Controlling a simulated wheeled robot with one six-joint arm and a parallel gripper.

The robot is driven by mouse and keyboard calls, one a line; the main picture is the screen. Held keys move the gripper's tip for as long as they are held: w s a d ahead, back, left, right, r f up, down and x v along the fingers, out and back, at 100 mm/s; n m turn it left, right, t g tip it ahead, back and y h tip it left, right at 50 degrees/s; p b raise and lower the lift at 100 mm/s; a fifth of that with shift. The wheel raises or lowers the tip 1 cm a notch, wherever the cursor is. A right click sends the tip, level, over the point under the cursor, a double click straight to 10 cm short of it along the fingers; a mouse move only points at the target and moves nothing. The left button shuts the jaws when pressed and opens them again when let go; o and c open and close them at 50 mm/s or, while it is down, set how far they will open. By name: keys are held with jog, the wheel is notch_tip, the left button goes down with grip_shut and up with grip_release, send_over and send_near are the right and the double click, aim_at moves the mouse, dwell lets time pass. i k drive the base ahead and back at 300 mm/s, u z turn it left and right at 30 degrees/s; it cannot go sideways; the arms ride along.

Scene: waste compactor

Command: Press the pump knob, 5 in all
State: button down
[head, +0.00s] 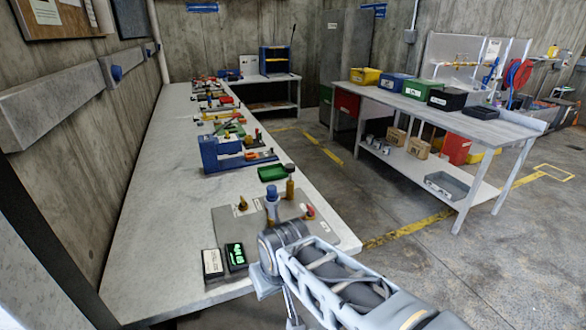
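A grey plate (228,222) lies on the near end of the long white bench and carries several small fittings. A red-and-white piece (309,211) is at the right. I cannot tell for sure which of them is the pump knob. A blue-topped upright cylinder (272,195) shows just beyond my arm's end. My gripper (272,240) is at the plate's front edge; its fingers cannot be made out, nor any contact.
A display with green characters (235,256) and a pale labelled box (212,264) stand left of my arm. A green tray (272,173) and a blue vise-like tool (222,152) lie farther back. A second table (450,122) with colored bins stands right, across open floor.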

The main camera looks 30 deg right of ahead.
aim_at(291, 167)
jog(key=z, duration=0.9)
jog(key=i, duration=0.6)
jog(key=u, duration=0.65)
